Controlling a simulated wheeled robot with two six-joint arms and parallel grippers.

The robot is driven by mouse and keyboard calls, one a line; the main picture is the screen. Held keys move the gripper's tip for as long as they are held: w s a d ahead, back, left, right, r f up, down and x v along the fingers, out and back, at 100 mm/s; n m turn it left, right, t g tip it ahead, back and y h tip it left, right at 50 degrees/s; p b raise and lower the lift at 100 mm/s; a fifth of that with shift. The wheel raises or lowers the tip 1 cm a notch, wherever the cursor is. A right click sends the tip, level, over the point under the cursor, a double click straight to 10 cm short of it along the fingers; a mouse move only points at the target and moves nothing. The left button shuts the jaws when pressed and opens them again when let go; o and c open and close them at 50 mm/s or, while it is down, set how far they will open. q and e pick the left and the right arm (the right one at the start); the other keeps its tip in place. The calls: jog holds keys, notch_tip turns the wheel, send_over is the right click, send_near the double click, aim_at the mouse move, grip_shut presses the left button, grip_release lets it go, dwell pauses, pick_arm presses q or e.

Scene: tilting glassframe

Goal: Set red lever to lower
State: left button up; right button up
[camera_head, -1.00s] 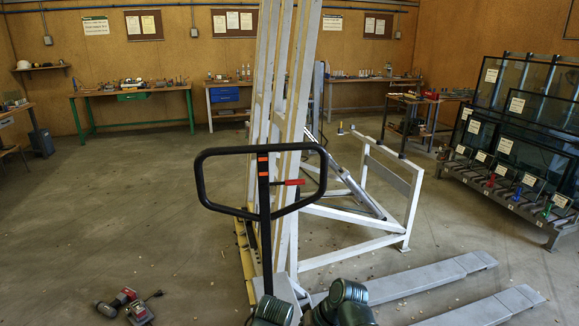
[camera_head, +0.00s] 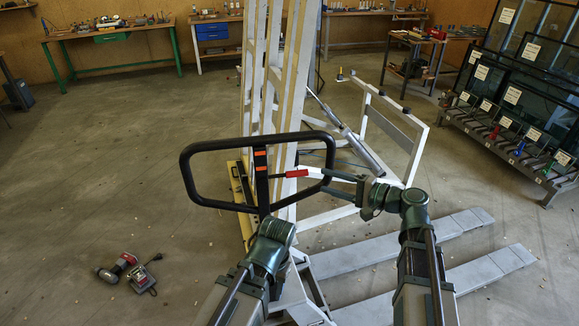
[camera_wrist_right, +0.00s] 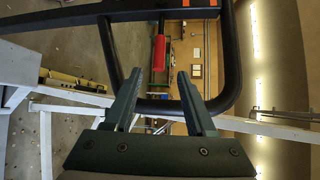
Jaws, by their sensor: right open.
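The red lever (camera_head: 295,174) sticks out to the right, nearly level, from the central post of the black loop handle (camera_head: 215,146). My right gripper (camera_head: 324,181) is at the handle's right side, its fingers pointing left toward the lever and apart from each other. In the right wrist view the red lever (camera_wrist_right: 159,53) lies just beyond the gap between the open, empty fingertips (camera_wrist_right: 160,74), and the handle's bar crosses behind the fingers. My left arm's wrist is below the handle in the head view; its fingers cannot be made out.
The handle stands before a tall white frame (camera_head: 284,100). Grey forks (camera_head: 370,250) extend right on the floor. A cordless power tool (camera_head: 116,268) lies on the floor at left. A rack of glass panes (camera_head: 515,135) is at right. Floor at left is largely clear.

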aim_at(289, 174)
jog(key=b+x, duration=0.1)
jog(key=x, duration=1.2)
jog(key=shift+a+b, duration=0.3)
jog(key=shift+b, duration=0.1)
jog(key=shift+w+f, duration=0.1)
jog(key=shift+f, duration=0.05)
jog(key=shift+c, duration=0.3)
grip_shut()
dwell(0.4)
